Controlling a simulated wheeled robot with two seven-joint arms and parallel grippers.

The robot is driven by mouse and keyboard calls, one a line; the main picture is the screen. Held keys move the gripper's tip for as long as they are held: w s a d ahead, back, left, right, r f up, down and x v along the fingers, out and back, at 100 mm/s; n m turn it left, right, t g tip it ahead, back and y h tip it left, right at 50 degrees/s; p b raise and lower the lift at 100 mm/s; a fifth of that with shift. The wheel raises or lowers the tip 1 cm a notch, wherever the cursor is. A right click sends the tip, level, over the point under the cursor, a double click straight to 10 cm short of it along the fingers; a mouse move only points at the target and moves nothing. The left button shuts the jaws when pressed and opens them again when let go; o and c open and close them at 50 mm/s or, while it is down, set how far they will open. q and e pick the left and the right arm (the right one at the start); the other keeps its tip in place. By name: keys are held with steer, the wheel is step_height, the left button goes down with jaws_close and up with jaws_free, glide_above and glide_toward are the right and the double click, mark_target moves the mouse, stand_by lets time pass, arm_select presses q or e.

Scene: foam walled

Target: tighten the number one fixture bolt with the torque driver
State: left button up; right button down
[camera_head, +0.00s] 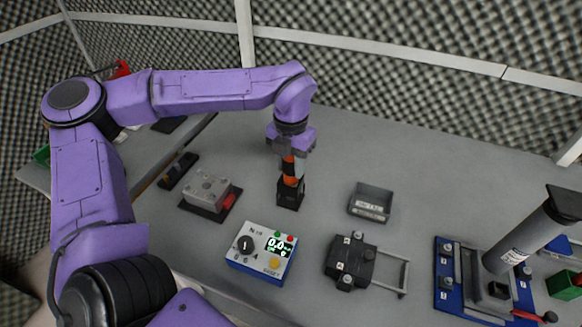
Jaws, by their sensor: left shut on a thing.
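The torque driver (290,179), with an orange and black handle, stands upright in a small black holder (291,198) in the middle of the table. My left gripper (290,153) points down over it and is shut on its upper part; the fingers partly hide the handle. A black fixture (352,258) with several bolts and a metal U-shaped handle lies to the right of the control box. Another fixture with a blue base (446,274) and small labels stands farther right. I cannot read which bolt is number one. My right gripper is out of view.
A white and blue control box (261,252) with a dial and display sits in front of the holder. A grey block on a black base (209,190) is to the left. An open grey bin (371,202) stands to the right. A large grey cylinder (525,240) rises at the right.

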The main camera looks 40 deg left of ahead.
arm_select(q)
step_height(320, 180, up, 10)
steer(key=shift+f, duration=0.1)
step_height(320, 180, up, 8)
steer(key=p, duration=0.7)
steer(key=shift+p, duration=0.3)
